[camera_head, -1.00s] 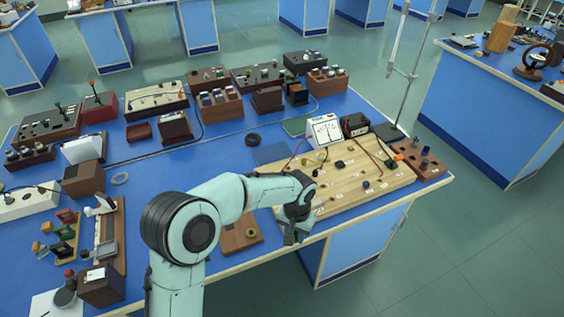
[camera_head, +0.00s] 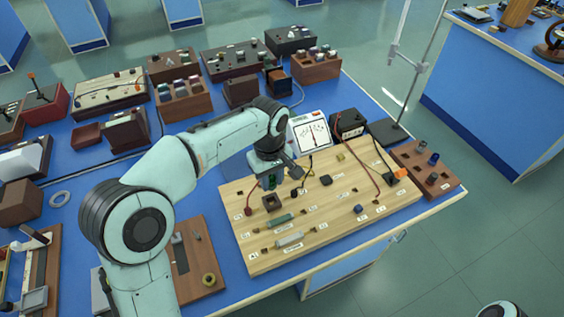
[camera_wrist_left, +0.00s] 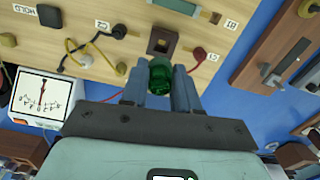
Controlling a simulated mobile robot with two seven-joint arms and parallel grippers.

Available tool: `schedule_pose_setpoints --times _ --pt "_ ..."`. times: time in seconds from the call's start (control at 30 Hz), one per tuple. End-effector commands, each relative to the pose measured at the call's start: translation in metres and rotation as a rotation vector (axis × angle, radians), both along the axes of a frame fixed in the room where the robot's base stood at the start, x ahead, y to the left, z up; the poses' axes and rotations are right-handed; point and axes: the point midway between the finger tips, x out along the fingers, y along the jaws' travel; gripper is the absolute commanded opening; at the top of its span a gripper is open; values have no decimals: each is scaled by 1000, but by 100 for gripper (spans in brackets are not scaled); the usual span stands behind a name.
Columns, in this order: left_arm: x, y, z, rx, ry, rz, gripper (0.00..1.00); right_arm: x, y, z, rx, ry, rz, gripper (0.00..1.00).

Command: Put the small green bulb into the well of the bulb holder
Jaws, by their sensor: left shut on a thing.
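My left gripper (camera_head: 275,174) is shut on the small green bulb (camera_head: 272,183) above the left part of the wooden circuit board (camera_head: 325,220). In the left wrist view the green bulb (camera_wrist_left: 160,78) sits between the two grey fingers, its round end showing. The bulb holder (camera_head: 272,203) is a small dark brown square block with a well, fixed on the board. It also shows in the left wrist view (camera_wrist_left: 162,41), just beyond the fingertips. The bulb looks held above the board, close to the holder; the exact gap cannot be told. My right gripper is not in view.
A red terminal (camera_head: 249,211) and a green resistor (camera_head: 280,219) are near the holder. A white meter (camera_head: 310,132) stands behind it, with wires close by. A wooden block with several bulbs (camera_head: 432,165) is at the right. A brown board (camera_head: 205,265) lies at the left.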

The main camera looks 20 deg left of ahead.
Motion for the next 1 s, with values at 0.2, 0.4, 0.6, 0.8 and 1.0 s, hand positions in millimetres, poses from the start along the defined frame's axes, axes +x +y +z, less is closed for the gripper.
schedule_pose_setpoints --times 0.2,0.4,0.6,0.8,1.0 --pt "-1 1 -2 -1 1 14 1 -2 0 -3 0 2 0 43" --pt "-1 0 -11 -1 1 12 1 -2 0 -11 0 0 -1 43" --pt "-1 0 -23 -1 1 11 1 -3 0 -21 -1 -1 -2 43" --pt "-1 0 -35 -1 1 11 1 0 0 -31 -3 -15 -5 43" --pt "-1 0 -47 -1 1 11 1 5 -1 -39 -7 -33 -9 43"
